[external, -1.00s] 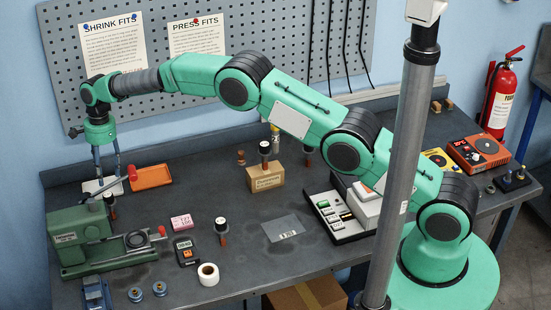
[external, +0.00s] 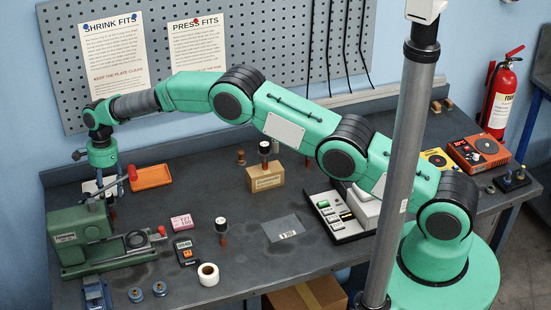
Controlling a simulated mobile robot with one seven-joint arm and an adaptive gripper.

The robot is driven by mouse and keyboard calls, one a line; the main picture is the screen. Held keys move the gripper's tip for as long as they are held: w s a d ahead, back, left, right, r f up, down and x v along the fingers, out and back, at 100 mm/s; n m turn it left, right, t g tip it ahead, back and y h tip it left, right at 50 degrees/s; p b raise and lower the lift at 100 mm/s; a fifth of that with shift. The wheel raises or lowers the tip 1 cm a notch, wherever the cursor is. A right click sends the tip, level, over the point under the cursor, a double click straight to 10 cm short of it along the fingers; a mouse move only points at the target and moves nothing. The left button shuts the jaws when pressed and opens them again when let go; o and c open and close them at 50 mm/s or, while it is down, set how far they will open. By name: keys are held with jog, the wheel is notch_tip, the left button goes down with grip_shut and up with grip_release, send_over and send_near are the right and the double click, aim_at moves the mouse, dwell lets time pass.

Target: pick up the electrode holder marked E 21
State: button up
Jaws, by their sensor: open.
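Several electrode holders with dark heads and reddish-brown shafts stand on the bench; I cannot read E 21 on any. One holder (external: 221,229) stands alone near the middle front. Another (external: 264,151) stands in a wooden block (external: 267,180). One (external: 308,160) is partly hidden behind my arm. One (external: 112,212) is at the left, behind the green machine, mostly hidden by my gripper and the machine's lever. My gripper (external: 107,193) points down over this left holder, its fingers open and close around or beside it; I cannot tell which.
The green machine (external: 85,225) with its red-knobbed lever (external: 132,172) stands close in front of my gripper. An orange tray (external: 151,177) lies to the right.

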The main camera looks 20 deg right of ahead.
jog(key=shift+f, duration=0.1)
jog(key=shift+s+a+f+p, duration=0.1)
jog(key=shift+s+f+p, duration=0.05)
jog(key=shift+f, duration=1.1)
jog(key=shift+s+a+f+p, duration=0.1)
jog(key=shift+f+p, duration=0.05)
jog(key=shift+f, duration=1.1)
jog(key=shift+c, duration=0.3)
grip_shut()
